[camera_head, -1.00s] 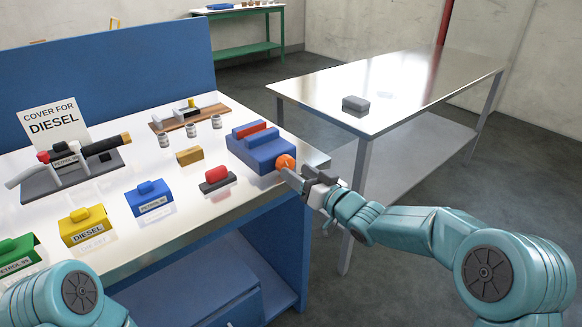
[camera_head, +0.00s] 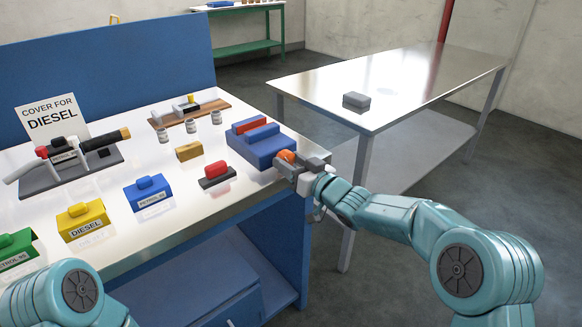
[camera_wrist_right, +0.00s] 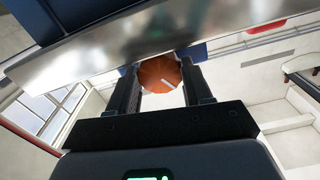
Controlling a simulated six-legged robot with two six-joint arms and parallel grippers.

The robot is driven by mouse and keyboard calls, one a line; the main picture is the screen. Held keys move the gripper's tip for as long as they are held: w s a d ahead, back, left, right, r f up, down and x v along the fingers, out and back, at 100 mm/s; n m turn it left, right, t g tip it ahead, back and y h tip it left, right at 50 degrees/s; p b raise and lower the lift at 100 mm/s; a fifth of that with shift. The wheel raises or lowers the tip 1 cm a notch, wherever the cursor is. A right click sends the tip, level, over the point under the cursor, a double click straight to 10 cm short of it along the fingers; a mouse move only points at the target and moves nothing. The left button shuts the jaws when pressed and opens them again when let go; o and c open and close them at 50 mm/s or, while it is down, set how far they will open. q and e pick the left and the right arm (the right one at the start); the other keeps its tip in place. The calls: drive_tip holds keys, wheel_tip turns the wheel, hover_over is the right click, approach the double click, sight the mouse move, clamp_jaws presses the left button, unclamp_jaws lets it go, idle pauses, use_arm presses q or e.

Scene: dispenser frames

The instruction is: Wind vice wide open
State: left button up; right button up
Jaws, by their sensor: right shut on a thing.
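The blue vice (camera_head: 277,148) sits at the right end of the bench top. A red block (camera_head: 250,124) shows at its upper back, beside a raised blue jaw (camera_head: 262,134). Its round orange knob (camera_head: 287,156) faces the bench's right front edge. My right gripper (camera_head: 289,163) is shut on this knob, and the fingers partly hide it in the head view. In the right wrist view the knob (camera_wrist_right: 160,75) lies between the two dark fingers, with a pale line on its face. Only a link of my left arm shows; its gripper is out of view.
A red-topped block (camera_head: 216,174), a yellow block (camera_head: 189,151) and blue, yellow and green labelled covers stand left of the vice. A nozzle on a grey base (camera_head: 70,165) is further left. A steel table (camera_head: 410,75) with a grey block stands behind right.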

drive_tip(key=n+b, duration=0.2)
drive_tip(key=n, duration=0.1)
drive_tip(key=shift+f, duration=0.25)
drive_tip(key=shift+r+n, duration=0.2)
drive_tip(key=shift+n, duration=0.4)
use_arm(q)
wheel_tip(320, 180, down, 3)
drive_tip(key=shift+f, duration=0.15)
use_arm(e)
drive_tip(key=o, duration=0.8)
drive_tip(key=shift+c, duration=0.2)
use_arm(q)
drive_tip(key=shift+f, duration=0.15)
use_arm(e)
drive_tip(key=v, duration=1.6)
drive_tip(key=shift+s, duration=0.2)
drive_tip(key=shift+d+r, duration=0.1)
